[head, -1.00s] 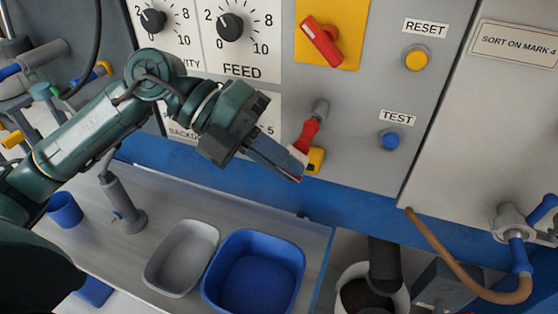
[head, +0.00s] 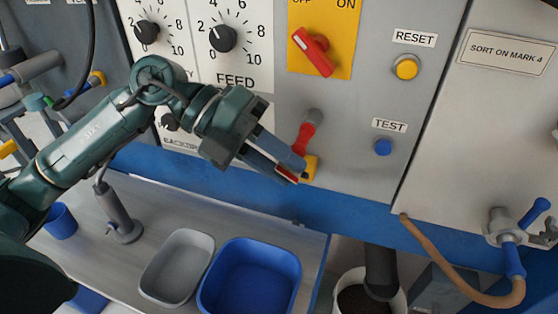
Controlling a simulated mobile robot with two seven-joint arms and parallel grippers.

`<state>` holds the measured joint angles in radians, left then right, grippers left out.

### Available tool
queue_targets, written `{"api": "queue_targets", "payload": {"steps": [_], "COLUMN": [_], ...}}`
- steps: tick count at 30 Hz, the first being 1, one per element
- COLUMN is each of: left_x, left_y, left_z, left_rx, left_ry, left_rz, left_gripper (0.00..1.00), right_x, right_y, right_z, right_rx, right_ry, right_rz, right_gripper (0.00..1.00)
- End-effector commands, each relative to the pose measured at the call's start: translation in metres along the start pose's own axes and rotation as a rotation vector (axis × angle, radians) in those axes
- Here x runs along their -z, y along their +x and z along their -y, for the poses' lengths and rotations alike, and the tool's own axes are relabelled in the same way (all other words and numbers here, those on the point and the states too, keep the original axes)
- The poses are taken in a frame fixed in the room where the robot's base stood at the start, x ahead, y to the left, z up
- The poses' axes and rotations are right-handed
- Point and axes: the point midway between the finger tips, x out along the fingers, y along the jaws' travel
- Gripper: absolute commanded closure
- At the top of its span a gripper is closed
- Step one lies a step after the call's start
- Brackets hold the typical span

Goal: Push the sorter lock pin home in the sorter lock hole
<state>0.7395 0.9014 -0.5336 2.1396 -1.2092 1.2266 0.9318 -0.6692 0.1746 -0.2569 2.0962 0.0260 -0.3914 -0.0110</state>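My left gripper (head: 290,170) is in front of the control panel, its fingers pointing down and to the right. The fingertips overlap the lower end of a red-handled lever (head: 304,137) and a small yellow part (head: 310,168). Red and pale pads show at the tips; whether they are apart, or touch or hold anything, I cannot tell. I cannot make out the sorter lock pin or its hole for certain. A plate reading "SORT ON MARK 4" (head: 506,51) is on the right-hand panel. My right gripper is not in view.
A red switch (head: 315,55), a yellow RESET button (head: 406,68) and a blue TEST button (head: 383,147) stand on the panel. A grey bin (head: 165,290) and a blue bin (head: 290,262) are below. A blue-handled valve (head: 512,258) with a brown hose (head: 440,262) is at right.

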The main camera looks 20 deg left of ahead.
Motion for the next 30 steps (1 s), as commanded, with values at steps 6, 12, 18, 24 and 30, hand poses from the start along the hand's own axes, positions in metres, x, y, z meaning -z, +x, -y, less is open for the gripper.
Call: {"api": "queue_targets", "payload": {"steps": [6, 12, 18, 24, 30], "left_x": [0.000, 0.001, -0.001, -0.001, 0.000], "left_y": [0.000, 0.000, -0.032, -0.080, -0.116], "left_z": [0.000, 0.000, -0.003, -0.002, -0.001], "left_rx": [-0.001, -0.001, -0.005, -0.003, -0.002], "left_ry": [0.000, -0.001, -0.001, -0.002, -0.001], "left_rz": [-0.001, -0.001, 0.006, 0.006, 0.003], "left_gripper": [0.72, 0.72, 0.72, 0.72, 0.72], "right_x": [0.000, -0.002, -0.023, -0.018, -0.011], "right_y": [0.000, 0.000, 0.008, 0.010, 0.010], "right_z": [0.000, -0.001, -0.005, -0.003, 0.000], "right_rx": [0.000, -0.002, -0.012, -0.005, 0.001], "right_ry": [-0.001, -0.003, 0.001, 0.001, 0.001], "right_rz": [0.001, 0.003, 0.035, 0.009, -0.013], "right_gripper": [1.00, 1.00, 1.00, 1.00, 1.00]}}
